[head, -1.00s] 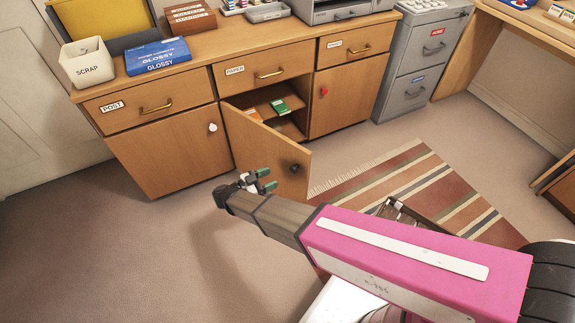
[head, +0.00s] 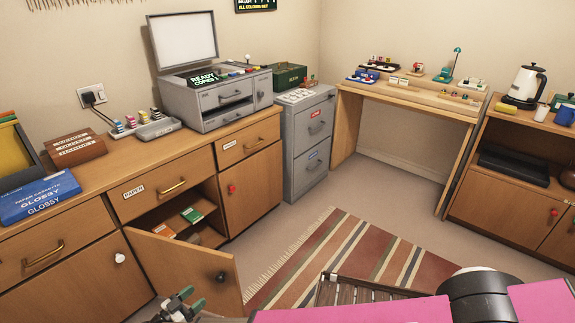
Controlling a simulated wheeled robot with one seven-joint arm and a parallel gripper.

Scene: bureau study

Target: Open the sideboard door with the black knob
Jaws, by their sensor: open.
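The sideboard (head: 255,152) stands along the left wall. Its middle door (head: 180,266), with the black knob (head: 221,278), is swung open toward me. Inside the opening, a green box (head: 192,215) and an orange box (head: 163,231) lie on a shelf. My gripper (head: 184,304) is at the bottom edge of the head view, left of the black knob and near the open door's lower part. Its green-tipped fingers are apart and hold nothing. The lower edge of the door is partly hidden behind it.
Neighbouring doors with a white knob (head: 120,257) and a red knob (head: 232,188) are shut. A grey filing cabinet (head: 308,145) stands right of the sideboard. A striped rug (head: 370,257) covers the floor. A slatted wooden thing (head: 360,291) sits at its near edge.

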